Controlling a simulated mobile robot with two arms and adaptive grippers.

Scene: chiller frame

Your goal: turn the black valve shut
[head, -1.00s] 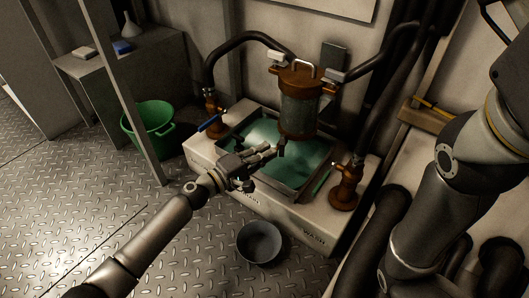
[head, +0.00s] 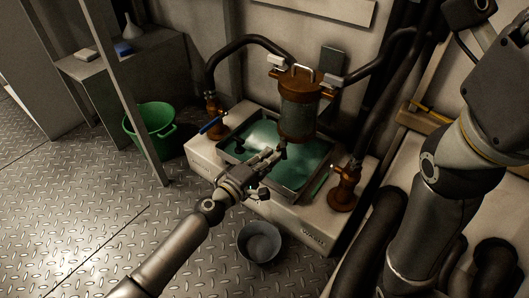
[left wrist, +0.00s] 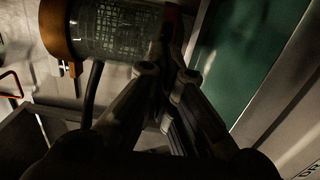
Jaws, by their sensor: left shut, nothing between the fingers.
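A strainer canister with brown bands and a mesh body (head: 298,114) hangs over a tray of green liquid (head: 246,163). A small dark part (head: 284,148) at its lower edge seems to be the black valve; its handle position cannot be made out. My left gripper (head: 277,154) is shut and empty, its fingertips close to that part. I cannot tell whether they touch. In the left wrist view the shut fingers (left wrist: 163,73) point toward the canister's lower edge (left wrist: 115,25), and the valve is lost in the dark there. My right arm shows at right, but its gripper is out of view.
Brown pipe fittings flank the tray, with a blue lever (head: 209,125) at left and a green lever (head: 322,182) at right. A grey bucket (head: 260,242) and green tub (head: 150,128) stand on the floor. Black hoses run overhead.

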